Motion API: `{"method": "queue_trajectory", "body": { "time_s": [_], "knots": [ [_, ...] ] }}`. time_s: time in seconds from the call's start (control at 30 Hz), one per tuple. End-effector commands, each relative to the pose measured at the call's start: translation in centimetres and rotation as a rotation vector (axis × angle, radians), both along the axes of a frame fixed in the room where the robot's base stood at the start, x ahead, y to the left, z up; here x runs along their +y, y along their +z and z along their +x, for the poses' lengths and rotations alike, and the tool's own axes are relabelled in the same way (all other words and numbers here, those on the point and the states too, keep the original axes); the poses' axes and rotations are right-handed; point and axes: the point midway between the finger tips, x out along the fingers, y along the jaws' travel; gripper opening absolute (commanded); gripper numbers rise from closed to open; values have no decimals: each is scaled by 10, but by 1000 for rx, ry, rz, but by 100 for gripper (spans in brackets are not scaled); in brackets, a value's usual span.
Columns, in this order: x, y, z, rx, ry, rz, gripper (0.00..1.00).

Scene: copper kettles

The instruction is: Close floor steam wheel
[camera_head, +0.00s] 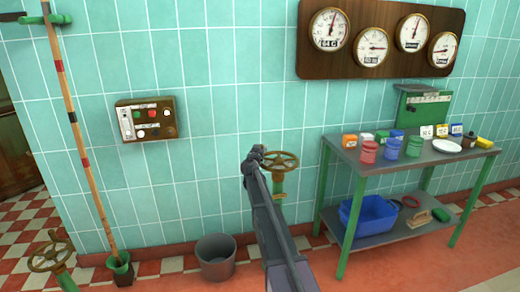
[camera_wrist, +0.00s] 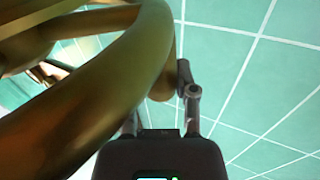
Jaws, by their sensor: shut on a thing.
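A brass handwheel (camera_head: 285,161) on a short green-and-brass stem stands in front of the tiled wall, left of the table. My gripper (camera_head: 257,154) is at the left side of its rim and is shut on it. In the wrist view the brass rim (camera_wrist: 95,95) fills the left and passes across the jaws; the right finger shows beside it, while the left finger is mostly hidden behind it. A second brass handwheel (camera_head: 50,252) on a green post is at the lower left of the head view, away from my gripper.
A green-legged table (camera_head: 362,154) with jars, boxes and a white plate (camera_head: 447,146) stands at right, with a blue bin (camera_head: 369,214) on its shelf. A grey bucket (camera_head: 215,257) stands left of my arm. A control box (camera_head: 147,119) and gauge board (camera_head: 382,39) hang on the wall.

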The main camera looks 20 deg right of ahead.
Motion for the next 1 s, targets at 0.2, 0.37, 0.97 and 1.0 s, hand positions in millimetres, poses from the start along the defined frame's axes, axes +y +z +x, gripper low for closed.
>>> {"method": "queue_trajectory", "body": {
  "time_s": [0.2,0.37,0.97,1.0],
  "knots": [
    [2,0,4,0,12,-1,40],
    [0,0,3,1,8,-1,72],
    [5,0,-12,0,2,0,72],
    [8,0,-15,0,2,0,72]
  ]
}}
